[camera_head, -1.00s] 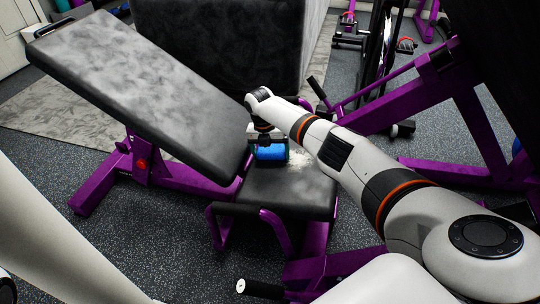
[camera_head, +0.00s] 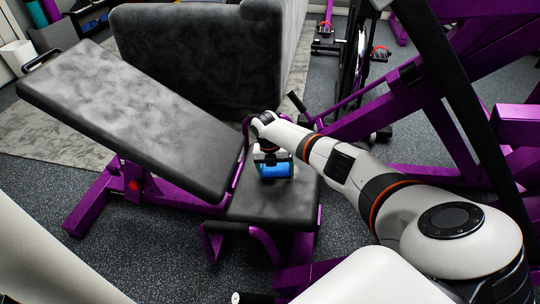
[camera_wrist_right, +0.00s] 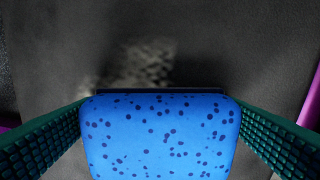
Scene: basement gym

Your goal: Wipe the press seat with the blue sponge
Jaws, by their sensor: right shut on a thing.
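The press seat (camera_head: 268,207) is a dark grey pad on a purple frame, in the lower middle of the head view. My right gripper (camera_head: 275,171) is shut on the blue sponge (camera_head: 273,172), over the far part of the seat. In the right wrist view the sponge (camera_wrist_right: 160,137) is blue with dark dots, between two green ridged fingers. A pale dusty patch (camera_wrist_right: 140,65) shows on the seat beyond the sponge. I cannot tell whether the sponge touches the seat. My left gripper is not in view.
The tilted grey backrest (camera_head: 130,115) rises left of the seat. A large grey padded block (camera_head: 195,60) stands behind. Purple machine frames (camera_head: 450,110) crowd the right, close to my right arm. Speckled floor (camera_head: 150,245) is open in front of the bench.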

